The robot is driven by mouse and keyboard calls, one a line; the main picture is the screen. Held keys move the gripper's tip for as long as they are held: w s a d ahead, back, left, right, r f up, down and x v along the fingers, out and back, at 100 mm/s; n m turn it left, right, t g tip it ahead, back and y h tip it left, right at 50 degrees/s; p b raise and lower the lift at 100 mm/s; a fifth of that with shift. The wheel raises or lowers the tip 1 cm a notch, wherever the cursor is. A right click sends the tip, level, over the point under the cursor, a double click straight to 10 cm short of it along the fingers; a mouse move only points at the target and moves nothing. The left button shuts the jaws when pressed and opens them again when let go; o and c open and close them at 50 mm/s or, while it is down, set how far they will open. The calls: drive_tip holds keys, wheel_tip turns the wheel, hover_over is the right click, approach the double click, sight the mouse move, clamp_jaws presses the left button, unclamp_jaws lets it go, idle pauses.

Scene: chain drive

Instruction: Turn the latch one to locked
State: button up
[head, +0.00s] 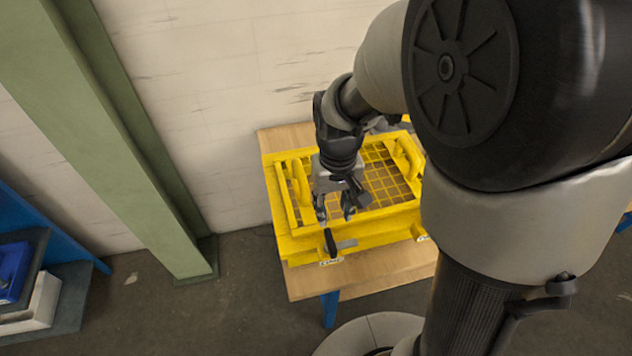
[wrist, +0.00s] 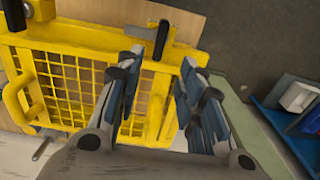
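A yellow guard (head: 345,239) with a mesh top lies on a wooden bench; it also shows in the wrist view (wrist: 90,38). A latch (head: 331,243) with a black handle and a grey piece sits at its front edge, above a small white label I cannot read. The same latch (wrist: 158,33) shows at the top of the wrist view. A second latch (wrist: 14,12) is cut off at the upper left corner there. I cannot tell which is latch one. My gripper (head: 334,214) hangs over the guard's front edge, just above the nearer latch, fingers apart and empty (wrist: 161,62).
The guard has raised yellow handles (head: 298,190) at its sides. The wooden bench (head: 345,281) has a bare front strip. A green post (head: 110,140) stands left, with a blue shelf (head: 12,270) beyond it. The white wall (head: 220,80) is behind.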

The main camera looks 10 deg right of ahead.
sight(331, 239)
wheel_tip(331, 239, down, 14)
drive_tip(key=b, duration=0.3)
drive_tip(key=shift+f+b, duration=0.15)
drive_tip(key=shift+b, duration=0.15)
drive_tip(key=shift+c, duration=0.5)
clamp_jaws()
